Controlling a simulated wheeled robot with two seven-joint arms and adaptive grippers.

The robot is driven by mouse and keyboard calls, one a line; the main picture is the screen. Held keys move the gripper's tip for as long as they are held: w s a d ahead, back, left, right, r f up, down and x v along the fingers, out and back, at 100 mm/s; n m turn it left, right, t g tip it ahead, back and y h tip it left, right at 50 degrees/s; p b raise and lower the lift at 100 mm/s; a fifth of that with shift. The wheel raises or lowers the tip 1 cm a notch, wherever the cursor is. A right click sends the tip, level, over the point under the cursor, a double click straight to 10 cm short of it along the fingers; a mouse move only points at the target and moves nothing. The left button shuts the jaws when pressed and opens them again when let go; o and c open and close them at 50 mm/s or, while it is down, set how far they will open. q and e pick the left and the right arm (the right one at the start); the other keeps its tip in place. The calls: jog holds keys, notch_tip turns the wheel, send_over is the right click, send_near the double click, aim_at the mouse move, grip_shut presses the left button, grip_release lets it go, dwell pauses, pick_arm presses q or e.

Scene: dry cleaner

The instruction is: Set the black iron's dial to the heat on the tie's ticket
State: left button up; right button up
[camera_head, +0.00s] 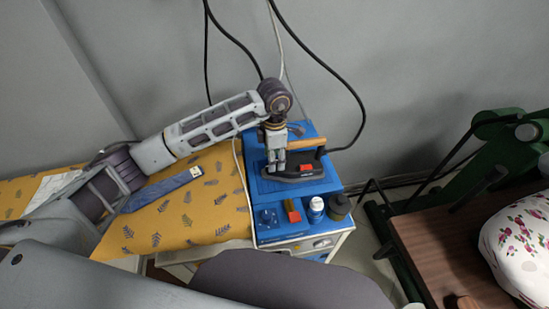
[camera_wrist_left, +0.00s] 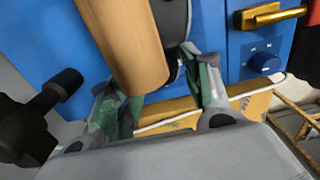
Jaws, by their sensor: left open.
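The black iron (camera_head: 322,172) rests on the blue top of a small cabinet, with a pale wooden handle (camera_head: 307,143) and a red patch on its side. My left gripper (camera_head: 276,168) is open and points down at the iron's left part. In the left wrist view the wooden handle (camera_wrist_left: 120,40) crosses in front of the green-padded left fingers (camera_wrist_left: 168,85), and a dark round part of the iron shows behind; I cannot read its dial setting. The blue tie (camera_head: 160,190) lies on the yellow board; its white ticket (camera_head: 196,172) is too small to read. My right gripper is not in view.
The blue cabinet top (camera_head: 268,187) also holds a red brush (camera_head: 292,210), a white-and-blue bottle (camera_head: 315,210) and a dark jar (camera_head: 339,207). The yellow leaf-patterned board (camera_head: 215,210) lies left. Black cables hang behind the iron. A brown table (camera_head: 440,235) stands right.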

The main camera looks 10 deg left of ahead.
pick_arm(q)
jog(key=shift+f, duration=0.4)
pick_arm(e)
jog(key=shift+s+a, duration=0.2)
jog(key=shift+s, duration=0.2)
